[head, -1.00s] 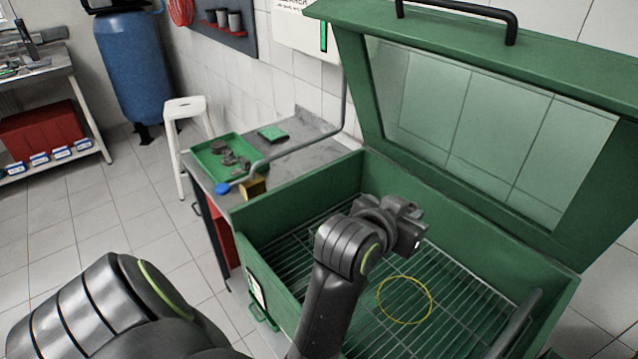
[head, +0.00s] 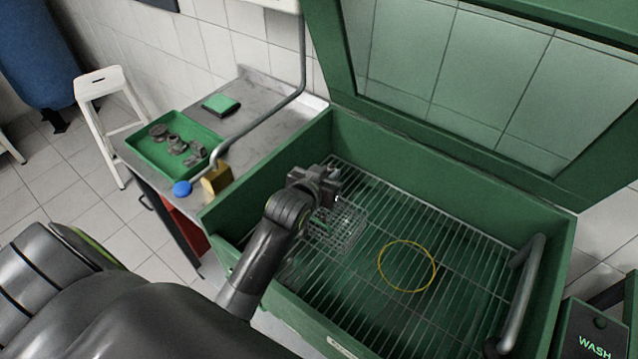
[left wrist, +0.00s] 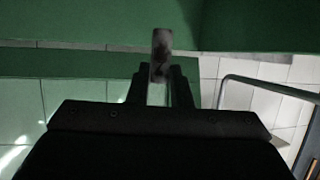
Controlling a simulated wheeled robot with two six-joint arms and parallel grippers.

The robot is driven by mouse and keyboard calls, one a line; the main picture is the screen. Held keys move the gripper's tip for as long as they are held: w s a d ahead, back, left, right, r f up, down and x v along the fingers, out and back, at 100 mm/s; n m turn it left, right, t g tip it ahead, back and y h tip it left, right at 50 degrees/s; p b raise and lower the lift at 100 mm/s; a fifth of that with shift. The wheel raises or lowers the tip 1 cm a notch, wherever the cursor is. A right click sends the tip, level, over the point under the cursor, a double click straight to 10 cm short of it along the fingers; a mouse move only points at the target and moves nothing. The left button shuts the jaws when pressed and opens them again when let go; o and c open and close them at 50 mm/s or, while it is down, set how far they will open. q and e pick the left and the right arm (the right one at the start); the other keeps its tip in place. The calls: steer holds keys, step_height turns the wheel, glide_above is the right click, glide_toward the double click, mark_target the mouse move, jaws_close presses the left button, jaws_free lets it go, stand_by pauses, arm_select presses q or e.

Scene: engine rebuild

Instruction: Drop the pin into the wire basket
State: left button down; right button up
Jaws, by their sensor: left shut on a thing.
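The wire basket (head: 347,229) is a small grey mesh basket on the rack inside the green wash cabinet, toward its left side. My left gripper (head: 326,190) is above the basket's back left part and hides some of it. In the left wrist view the gripper (left wrist: 160,78) is shut on the pin (left wrist: 161,52), a short grey, dark-stained piece that stands up between the fingertips. The pin cannot be made out in the head view. My right gripper is not in view.
The cabinet (head: 262,169) has its glazed lid raised. A yellow ring (head: 407,266) shows over the rack (head: 455,262). A bent handle (head: 522,290) is at the right. On the left bench are a green parts tray (head: 150,160), a yellow block (head: 216,179) and a pipe.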

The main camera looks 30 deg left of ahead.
arm_select(q)
step_height(320, 180, down, 10)
steer(key=a+b, duration=0.1)
steer(key=b, duration=0.5)
steer(key=shift+s+a, duration=0.25)
steer(key=shift+a, duration=0.15)
steer(key=c, duration=1.2)
jaws_free()
steer(key=shift+c, duration=0.2)
steer(key=shift+s, duration=0.15)
steer(key=b+v, duration=0.1)
steer(key=v, duration=1.6)
